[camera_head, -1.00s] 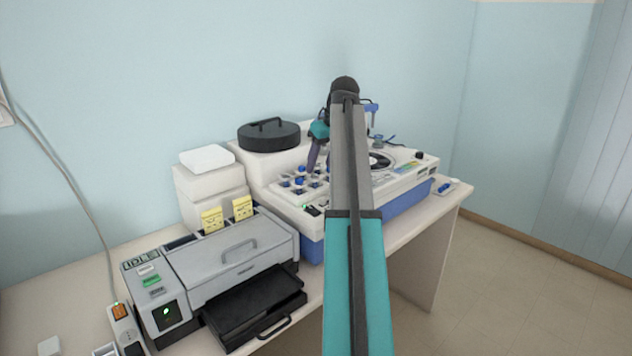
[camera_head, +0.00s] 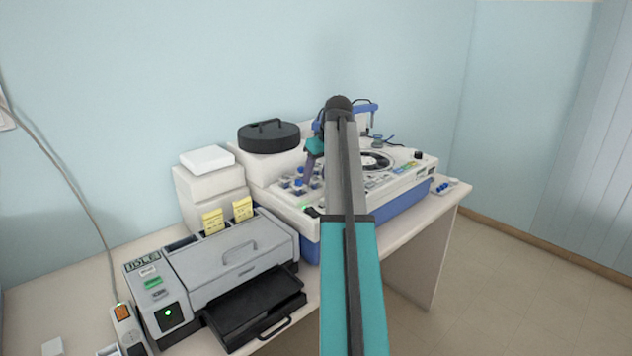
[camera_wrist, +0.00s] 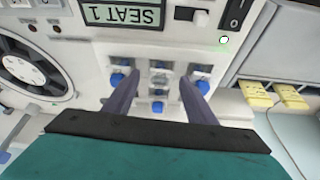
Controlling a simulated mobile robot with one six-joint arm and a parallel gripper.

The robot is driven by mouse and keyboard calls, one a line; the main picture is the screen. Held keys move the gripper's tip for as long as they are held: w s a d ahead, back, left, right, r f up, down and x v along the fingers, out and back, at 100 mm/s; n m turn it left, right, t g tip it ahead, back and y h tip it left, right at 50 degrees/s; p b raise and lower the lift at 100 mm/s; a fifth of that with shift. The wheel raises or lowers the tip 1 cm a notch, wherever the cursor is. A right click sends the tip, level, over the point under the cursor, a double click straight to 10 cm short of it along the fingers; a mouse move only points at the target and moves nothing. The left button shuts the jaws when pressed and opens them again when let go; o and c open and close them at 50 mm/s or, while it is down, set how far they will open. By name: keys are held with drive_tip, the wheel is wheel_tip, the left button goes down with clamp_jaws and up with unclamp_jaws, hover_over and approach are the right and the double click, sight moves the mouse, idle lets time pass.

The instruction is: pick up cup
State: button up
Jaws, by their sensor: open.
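Several small clear cups, some with blue parts, sit in a group on the white machine (camera_head: 385,190). In the wrist view, one small clear cup (camera_wrist: 158,92) shows between the purple fingers of my gripper (camera_wrist: 158,80). Other cups with blue parts stand on either side, one at the left (camera_wrist: 117,78) and one at the right (camera_wrist: 201,74). My gripper is open and empty. In the head view my gripper (camera_head: 308,172) points down over the cup group, and my arm hides part of the machine. I cannot tell if the fingers touch any cup.
A round black lid (camera_head: 268,137) stands behind the cups.

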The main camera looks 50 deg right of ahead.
drive_tip(key=shift+w+f, duration=0.15)
drive_tip(key=shift+f, duration=0.2)
idle(0.3)
drive_tip(key=c, duration=1.1)
drive_tip(key=shift+r, duration=0.1)
drive_tip(key=shift+r+b, duration=0.75)
drive_tip(key=shift+r, duration=0.75)
drive_tip(key=s+b, duration=0.1)
drive_tip(key=s, duration=0.4)
drive_tip(key=s+r+b, duration=0.1)
drive_tip(key=s, duration=0.4)
drive_tip(key=s+b, duration=0.1)
drive_tip(key=s, duration=0.5)
drive_tip(key=shift+a+r+b, duration=0.25)
drive_tip(key=shift+r+b, duration=0.1)
drive_tip(key=shift+r, duration=0.05)
